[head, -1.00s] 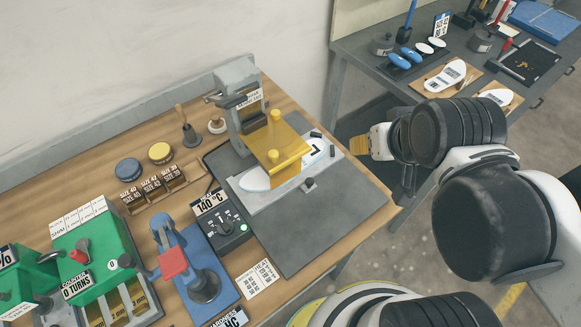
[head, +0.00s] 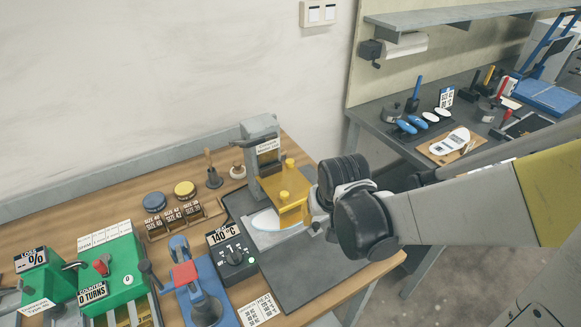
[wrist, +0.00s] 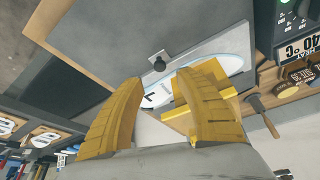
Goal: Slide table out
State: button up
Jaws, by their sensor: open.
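The press (head: 262,150) stands on the wooden bench with a yellow block with two knobs (head: 284,202) in front of it. Below lies the pale slide table (head: 268,240), carrying a white, blue-edged insole (head: 264,221). The wrist view shows the slide table (wrist: 232,42), the insole (wrist: 222,66) and a black knob (wrist: 159,61) at the table's edge. My gripper (wrist: 160,80) is open, its yellow fingers spread, with the knob just beyond the tips in the picture. Contact cannot be told.
A dark base plate (head: 310,280) lies under the slide table. A 140 °C control box (head: 233,258), a blue lever tool (head: 200,290) and a green machine (head: 110,268) stand to the left. A second grey bench (head: 395,140) with insoles and tools stands at right.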

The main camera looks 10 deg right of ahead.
aim_at(316, 224)
jog(key=b+x, duration=0.2)
jog(key=x, duration=0.5)
jog(key=shift+f+b, duration=0.25)
jog(key=shift+b, duration=0.15)
grip_shut()
